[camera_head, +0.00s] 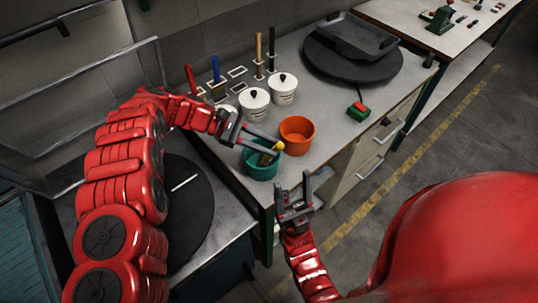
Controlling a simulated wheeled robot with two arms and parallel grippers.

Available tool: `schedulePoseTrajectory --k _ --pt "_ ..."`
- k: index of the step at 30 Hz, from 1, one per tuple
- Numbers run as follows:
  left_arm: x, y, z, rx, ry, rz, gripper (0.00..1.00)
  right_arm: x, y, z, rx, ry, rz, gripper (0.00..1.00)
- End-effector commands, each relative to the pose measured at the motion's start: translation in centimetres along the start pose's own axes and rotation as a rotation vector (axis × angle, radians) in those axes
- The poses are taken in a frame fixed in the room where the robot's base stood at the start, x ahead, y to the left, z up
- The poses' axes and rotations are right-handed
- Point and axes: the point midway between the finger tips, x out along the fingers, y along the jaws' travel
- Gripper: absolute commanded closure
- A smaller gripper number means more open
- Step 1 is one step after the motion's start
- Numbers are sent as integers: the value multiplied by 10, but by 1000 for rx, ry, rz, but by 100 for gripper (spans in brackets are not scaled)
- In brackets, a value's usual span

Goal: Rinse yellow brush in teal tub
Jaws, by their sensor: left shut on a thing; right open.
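The teal tub (262,171) stands on the near corner of the light worktop. The yellow brush (278,147) shows only in part at the tub's opening, with its yellow end up and a dull yellow part at the tub's mouth. My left gripper (271,145) reaches in from the left above the tub, its fingers shut on the brush. How deep the brush sits in the tub is hidden. My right gripper (294,198) is open and empty, below and to the right of the tub, in front of the worktop's edge.
An orange tub (297,136) stands just right of the teal one. Lidded white pots (254,104) and upright-handled tools (216,70) stand behind. A dark round disc (352,58) with a grey tray lies at the back right. A red and green item (358,111) lies nearer.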

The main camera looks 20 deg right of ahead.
Motion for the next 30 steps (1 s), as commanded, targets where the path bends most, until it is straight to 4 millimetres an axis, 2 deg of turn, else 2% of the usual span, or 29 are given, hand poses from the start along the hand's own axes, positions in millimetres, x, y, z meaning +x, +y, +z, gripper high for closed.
schedulePoseTrajectory --k 11,30 --pt "-2 2 4 1 0 0 100 1 0 0 0 0 0 39" --pt "-22 15 54 0 1 1 100 12 1 -2 0 0 0 39"
